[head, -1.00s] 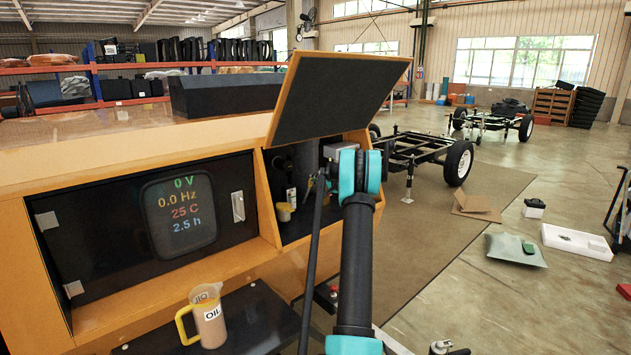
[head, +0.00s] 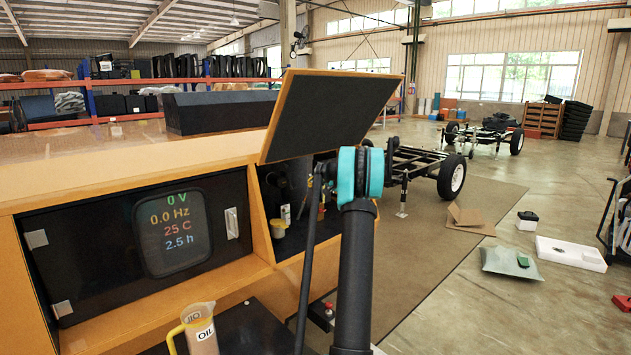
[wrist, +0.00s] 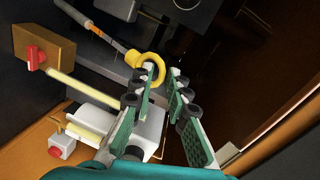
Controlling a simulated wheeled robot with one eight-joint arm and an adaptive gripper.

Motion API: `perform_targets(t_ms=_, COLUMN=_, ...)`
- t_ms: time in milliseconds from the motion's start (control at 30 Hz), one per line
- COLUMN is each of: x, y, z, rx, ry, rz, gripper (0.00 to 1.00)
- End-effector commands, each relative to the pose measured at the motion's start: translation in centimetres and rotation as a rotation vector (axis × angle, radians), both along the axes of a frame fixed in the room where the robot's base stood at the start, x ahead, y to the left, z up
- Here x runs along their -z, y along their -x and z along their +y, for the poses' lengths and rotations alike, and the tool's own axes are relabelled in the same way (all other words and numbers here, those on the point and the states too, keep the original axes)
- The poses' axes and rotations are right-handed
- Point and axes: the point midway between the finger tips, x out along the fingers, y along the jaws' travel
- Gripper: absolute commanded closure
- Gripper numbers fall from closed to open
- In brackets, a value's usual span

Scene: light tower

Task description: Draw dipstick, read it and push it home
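The dipstick's yellow ring handle (wrist: 159,72) shows in the wrist view, with a yellow collar and a thin rod running to the upper left past an orange band. My gripper (wrist: 164,72) is open, its two green-padded fingers apart. The left fingertip overlaps the ring in the picture; I cannot tell whether they touch. No reading on the dipstick can be made out. In the head view my arm reaches into the open compartment under the raised lid (head: 335,112), and hides the gripper and dipstick there.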

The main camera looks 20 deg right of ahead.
Motion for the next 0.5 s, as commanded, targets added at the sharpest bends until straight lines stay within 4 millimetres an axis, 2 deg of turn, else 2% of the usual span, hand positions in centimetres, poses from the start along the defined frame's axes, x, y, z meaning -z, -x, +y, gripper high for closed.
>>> perform_targets(t_ms=100, x=0.01, y=0.0, z=0.01, rx=0.0, ry=0.0, rz=0.0, gripper=0.69)
perform_targets(t_ms=367, x=0.02, y=0.03, z=0.02, rx=-0.001, ry=0.001, rz=0.0, gripper=0.69)
perform_targets(t_ms=500, x=-0.14, y=0.84, z=-0.3, rx=0.0, ry=0.001, rz=0.0, gripper=0.69)
